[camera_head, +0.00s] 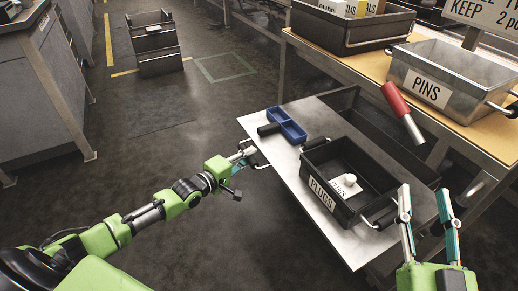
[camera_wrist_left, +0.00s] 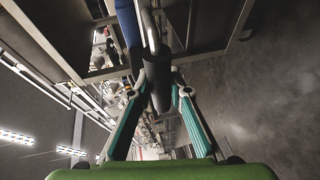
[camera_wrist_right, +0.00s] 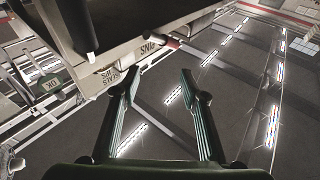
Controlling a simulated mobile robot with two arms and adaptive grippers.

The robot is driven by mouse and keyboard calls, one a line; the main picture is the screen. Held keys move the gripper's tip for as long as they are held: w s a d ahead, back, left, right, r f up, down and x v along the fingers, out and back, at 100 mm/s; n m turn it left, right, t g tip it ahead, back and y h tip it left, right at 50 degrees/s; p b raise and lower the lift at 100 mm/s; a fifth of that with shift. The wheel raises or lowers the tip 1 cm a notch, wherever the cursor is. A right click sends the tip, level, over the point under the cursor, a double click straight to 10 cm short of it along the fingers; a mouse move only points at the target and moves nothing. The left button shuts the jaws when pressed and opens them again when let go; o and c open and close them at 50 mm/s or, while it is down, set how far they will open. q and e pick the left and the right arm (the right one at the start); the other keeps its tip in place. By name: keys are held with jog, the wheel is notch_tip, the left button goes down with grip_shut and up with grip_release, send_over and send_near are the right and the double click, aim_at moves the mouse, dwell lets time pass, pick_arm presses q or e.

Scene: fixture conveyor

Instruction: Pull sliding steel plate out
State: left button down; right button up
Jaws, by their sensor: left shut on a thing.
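The sliding steel plate (camera_head: 345,243) is a flat grey sheet sticking out from under the workbench on the right. A black bin labelled PLUGS (camera_head: 318,193) and a blue divided tray (camera_head: 287,125) rest on it. My left gripper (camera_head: 252,158) is at the plate's left edge. In the left wrist view its fingers (camera_wrist_left: 160,88) are shut on a dark handle (camera_wrist_left: 160,98) below a metal bar. My right gripper (camera_head: 425,192) is open and empty near the plate's front right corner. Its spread fingers also show in the right wrist view (camera_wrist_right: 160,76).
The workbench (camera_head: 465,128) carries a grey PINS bin (camera_head: 455,72) and a black bin (camera_head: 350,33). A red-handled object (camera_head: 396,98) is beside the bench edge. A grey cabinet (camera_head: 45,90) stands at left. Open floor lies between it and the plate.

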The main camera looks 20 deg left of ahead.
pick_arm(q)
jog(key=shift+s+a+p, duration=0.35)
jog(key=shift+s+a, duration=0.5)
jog(key=shift+s, duration=0.2)
jog(key=shift+s+a+p, duration=0.3)
jog(key=shift+s+a, duration=0.5)
jog(key=shift+s, duration=0.2)
pick_arm(e)
notch_tip(320, 180, down, 8)
jog(key=d+g+h, duration=0.1)
jog(key=g, duration=0.3)
jog(key=shift+f, duration=0.25)
pick_arm(q)
jog(key=c, duration=1.8)
grip_release()
jog(key=shift+c, duration=0.2)
jog(key=v, duration=1.2)
